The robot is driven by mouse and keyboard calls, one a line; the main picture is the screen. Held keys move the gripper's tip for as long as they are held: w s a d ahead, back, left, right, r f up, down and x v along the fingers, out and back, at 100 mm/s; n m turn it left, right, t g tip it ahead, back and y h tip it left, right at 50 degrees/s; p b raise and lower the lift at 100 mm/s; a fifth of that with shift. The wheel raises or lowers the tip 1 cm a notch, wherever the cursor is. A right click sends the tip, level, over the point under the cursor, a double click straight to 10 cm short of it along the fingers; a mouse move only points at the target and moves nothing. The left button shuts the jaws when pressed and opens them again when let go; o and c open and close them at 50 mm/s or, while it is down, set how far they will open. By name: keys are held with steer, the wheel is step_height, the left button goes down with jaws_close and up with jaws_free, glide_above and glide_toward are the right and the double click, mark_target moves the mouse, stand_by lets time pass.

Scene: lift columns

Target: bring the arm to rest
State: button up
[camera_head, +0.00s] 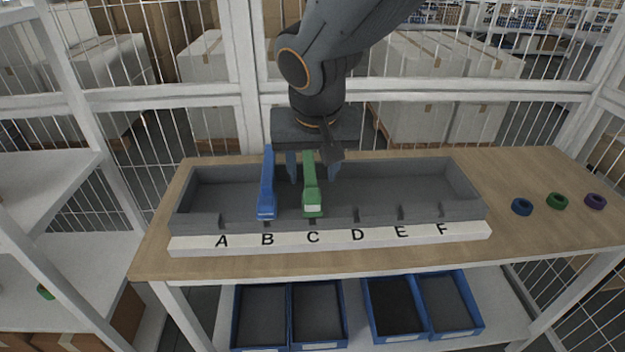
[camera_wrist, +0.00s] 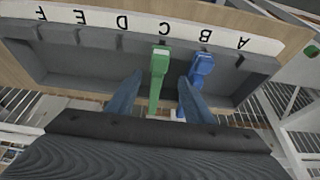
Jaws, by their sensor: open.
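My gripper (camera_head: 312,168) is above the back part of a grey tray (camera_head: 400,208) on the table. Its jaws are open; in the wrist view the two fingers (camera_wrist: 155,98) are spread, with the green column between them in the picture. A green column (camera_head: 311,186) stands in the tray at slot C, and a blue column (camera_head: 267,188) stands at slot B. In the wrist view the green column (camera_wrist: 158,78) and the blue column (camera_wrist: 202,68) are both seen from above. Whether a finger touches either column cannot be told.
A white strip (camera_head: 330,238) lettered A to F runs along the tray's front. Blue, green and purple rings (camera_head: 557,201) lie on the wooden table (camera_head: 540,170) at right. Several blue bins (camera_head: 318,315) stand below. White shelving (camera_head: 50,200) is at left, a mesh fence behind.

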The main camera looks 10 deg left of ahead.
steer(key=shift+s+r, duration=0.25)
steer(key=shift+r, duration=0.3)
steer(key=shift+d, duration=0.1)
steer(key=s+d+f+m+g, duration=0.1)
steer(key=d+f, duration=0.3)
steer(key=d, duration=0.5)
steer(key=s+d+f+m+g, duration=0.1)
steer(key=s+d+f, duration=0.1)
steer(key=d, duration=0.7)
steer(key=s+d+f+g+h, duration=0.1)
steer(key=s+d+f, duration=0.1)
steer(key=d+f, duration=0.3)
steer(key=d, duration=0.4)
steer(key=shift+s+d+f+m, duration=0.2)
steer(key=shift+d+f+m, duration=0.1)
steer(key=shift+d+m, duration=0.1)
